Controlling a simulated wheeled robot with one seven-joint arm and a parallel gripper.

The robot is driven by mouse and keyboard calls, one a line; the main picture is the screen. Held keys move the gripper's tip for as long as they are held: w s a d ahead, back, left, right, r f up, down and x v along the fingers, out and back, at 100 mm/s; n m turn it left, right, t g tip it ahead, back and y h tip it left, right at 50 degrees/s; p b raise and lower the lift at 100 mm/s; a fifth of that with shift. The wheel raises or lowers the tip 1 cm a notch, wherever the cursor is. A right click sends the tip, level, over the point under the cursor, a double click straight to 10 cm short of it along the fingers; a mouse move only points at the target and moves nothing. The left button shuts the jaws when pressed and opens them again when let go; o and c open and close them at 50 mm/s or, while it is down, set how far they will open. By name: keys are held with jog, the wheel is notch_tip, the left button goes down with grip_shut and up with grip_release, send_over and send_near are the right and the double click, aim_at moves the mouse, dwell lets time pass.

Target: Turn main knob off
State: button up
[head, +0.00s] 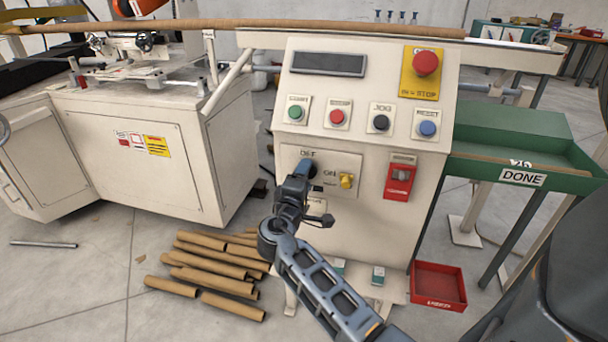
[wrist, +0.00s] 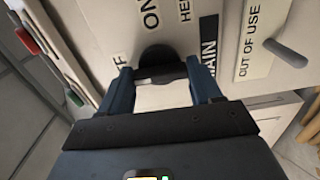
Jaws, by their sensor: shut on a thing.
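The main knob (wrist: 160,66) is dark, on the cream control panel's small plate (head: 340,160). In the wrist view it sits between my two blue fingers, its bar lying across the gap. My gripper (wrist: 162,80) is shut on it; in the head view my gripper (head: 304,170) touches the panel there and covers most of the knob. An OFF label shows above the knob and an ON label (wrist: 150,14) to its right in the head view. A MAIN label (wrist: 208,48) is partly behind one finger. I cannot tell which label the knob points at.
A yellow knob (head: 347,181) sits just right of ON. A grey lever (wrist: 287,53) beside an OUT OF USE label (wrist: 250,40) is close below. Buttons, including a red emergency stop (head: 426,62), are above. Cardboard tubes (head: 212,268) lie on the floor.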

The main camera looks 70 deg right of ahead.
jog(key=shift+n, duration=0.3)
jog(key=o, duration=1.1)
jog(key=shift+c, duration=0.2)
jog(key=shift+a, duration=0.1)
jog(key=a, duration=0.7)
jog(key=shift+s+a, duration=0.3)
jog(key=shift+a, duration=0.05)
